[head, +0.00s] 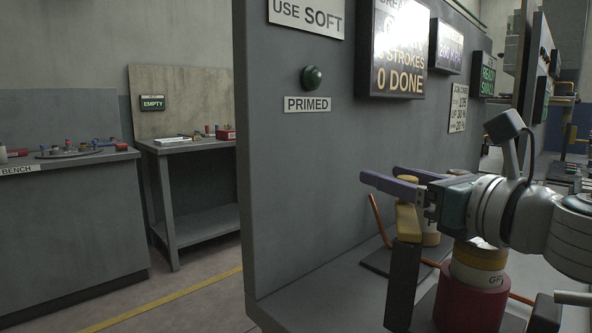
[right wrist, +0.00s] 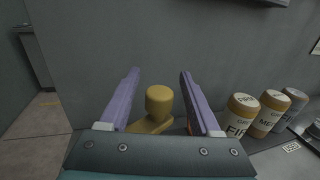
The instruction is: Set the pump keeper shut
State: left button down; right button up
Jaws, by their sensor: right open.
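A yellow piece with a rounded knob, which I take for the pump keeper (head: 408,222), is at the top of a dark upright post (head: 402,285) in the head view. In the right wrist view its knob (right wrist: 159,99) stands between my finger pads, with a flat yellow part below it. My right gripper (head: 382,175) is open, its purple fingers reaching left over the keeper. In the right wrist view the gripper (right wrist: 160,72) shows a gap on both sides of the knob. I cannot tell whether the keeper is set shut. My left gripper is not in view.
A red cylinder (head: 470,302) stands beside the post. Labelled cylinders (right wrist: 240,115) stand to the right in the wrist view.

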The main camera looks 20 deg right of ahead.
jog(key=shift+w+a, duration=0.1)
jog(key=shift+w, duration=0.4)
grip_shut()
dwell(1.2)
